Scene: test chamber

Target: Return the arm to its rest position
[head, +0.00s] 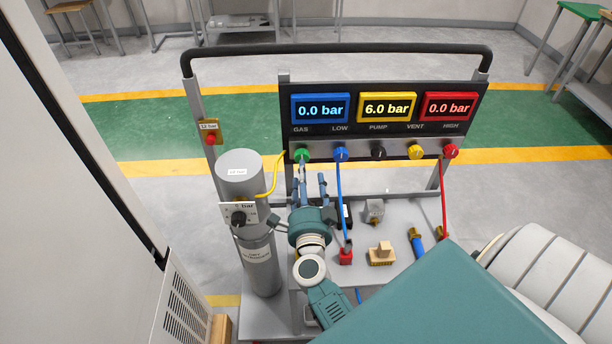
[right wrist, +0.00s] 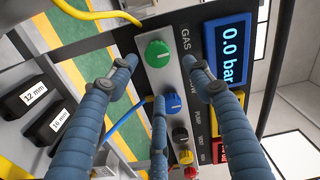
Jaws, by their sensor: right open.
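My right gripper (head: 311,172) reaches up to the left end of the valve panel (head: 365,148), close in front of the green GAS knob (head: 302,154). In the right wrist view its blue fingers (right wrist: 160,82) are spread apart with nothing between them. The green knob (right wrist: 157,53) shows beyond the fingertips, and the blue knob (right wrist: 172,103) sits below it, partly behind a finger. I cannot tell how wide the gap to the knobs is. My left gripper is not in view.
A grey gas cylinder (head: 260,262) stands left of my right arm. A yellow hose (head: 272,178), a blue hose (head: 341,200) and a red hose (head: 443,200) hang near the panel. Small fittings, including a brass one (head: 382,256), stand on the cart top. A black handle rail (head: 335,48) spans the back.

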